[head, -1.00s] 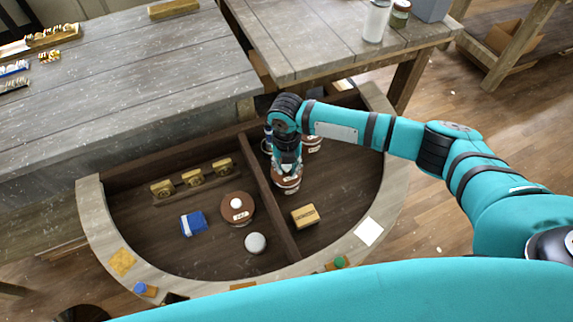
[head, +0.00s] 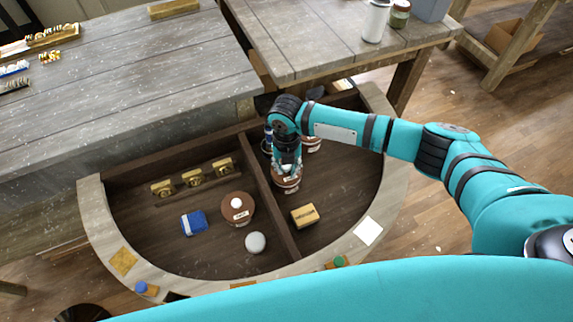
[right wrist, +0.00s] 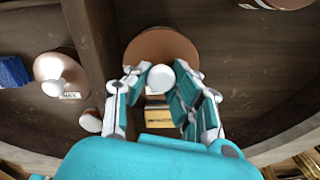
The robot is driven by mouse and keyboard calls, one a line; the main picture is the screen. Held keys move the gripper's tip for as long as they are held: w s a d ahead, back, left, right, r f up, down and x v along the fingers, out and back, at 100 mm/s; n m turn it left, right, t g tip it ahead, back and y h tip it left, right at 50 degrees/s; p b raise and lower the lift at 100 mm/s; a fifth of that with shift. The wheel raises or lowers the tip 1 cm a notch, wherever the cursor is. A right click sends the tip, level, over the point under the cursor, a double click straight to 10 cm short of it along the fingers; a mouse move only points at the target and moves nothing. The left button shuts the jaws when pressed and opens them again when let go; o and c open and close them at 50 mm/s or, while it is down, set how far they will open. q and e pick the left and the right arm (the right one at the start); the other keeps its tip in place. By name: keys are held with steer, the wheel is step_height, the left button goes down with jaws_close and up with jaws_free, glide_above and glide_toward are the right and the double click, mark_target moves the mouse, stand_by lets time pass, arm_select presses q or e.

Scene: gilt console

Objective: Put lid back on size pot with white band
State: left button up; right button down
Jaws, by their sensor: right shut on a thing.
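My right gripper (right wrist: 160,88) is shut on the round white knob (right wrist: 161,77) of a brown lid (right wrist: 158,46). In the head view the gripper (head: 286,169) points down over a brown pot with a pale label (head: 288,184), in the right compartment of the curved tray. The gripper hides much of the pot's top, so I cannot tell whether the lid is seated or just above it. Another brown pot (head: 312,145) stands behind. A brown lidded pot with a white knob (head: 238,212) stands in the left compartment. My left gripper is not in view.
A wooden divider (head: 275,205) splits the tray. A yellow box (head: 304,215) lies in front of the gripper. A dark cylindrical thing stands close behind the gripper.

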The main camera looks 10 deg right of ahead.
steer(key=c, duration=0.6)
jaws_free()
steer(key=shift+r+p, duration=3.3)
steer(key=shift+r, duration=0.25)
jaws_close()
